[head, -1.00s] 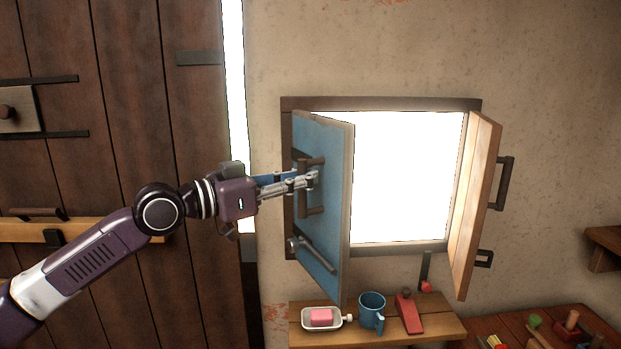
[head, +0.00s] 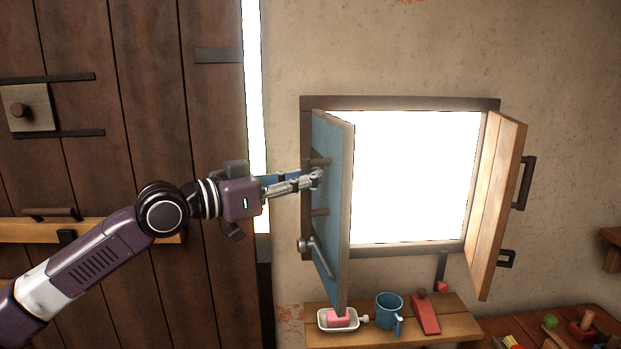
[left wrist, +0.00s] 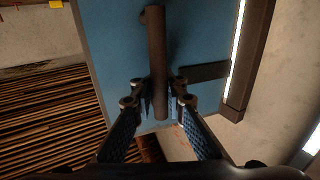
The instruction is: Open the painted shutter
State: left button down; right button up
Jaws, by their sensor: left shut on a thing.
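The painted shutter is a blue panel (head: 334,215), hinged at the left of the window and standing well out from the opening. It also fills the middle of the left wrist view (left wrist: 115,40). Its dark bar handle (left wrist: 157,60) runs between the fingers of my left gripper (left wrist: 158,98), which is shut on it. In the head view the left gripper (head: 316,178) reaches the shutter's outer face from the left. A grey latch lever (head: 318,255) sits low on the shutter. My right gripper is not in view.
A wooden shutter (head: 497,205) stands open on the window's right. Below, a shelf (head: 375,338) holds a white soap dish (head: 330,325), a blue mug (head: 389,310) and a red wedge-shaped item (head: 425,313). A plank door (head: 140,120) stands at left.

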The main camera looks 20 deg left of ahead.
aim_at(330, 124)
pick_arm(q)
jog(key=shift+d+f, duration=0.3)
jog(key=shift+f, duration=0.25)
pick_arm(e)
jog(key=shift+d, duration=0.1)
pick_arm(q)
jog(key=c, duration=2.3)
grip_release()
jog(key=shift+s, duration=0.1)
jog(key=o, duration=0.4)
jog(key=shift+s+r, duration=0.3)
jog(key=shift+r, duration=0.15)
jog(key=shift+c, duration=0.2)
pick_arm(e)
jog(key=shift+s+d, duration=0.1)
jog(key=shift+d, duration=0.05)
pick_arm(q)
jog(key=shift+w+a, duration=0.1)
jog(key=shift+w, duration=0.05)
jog(key=shift+r, duration=0.25)
notch_tip(330, 124, up, 10)
jog(key=shift+f, duration=0.25)
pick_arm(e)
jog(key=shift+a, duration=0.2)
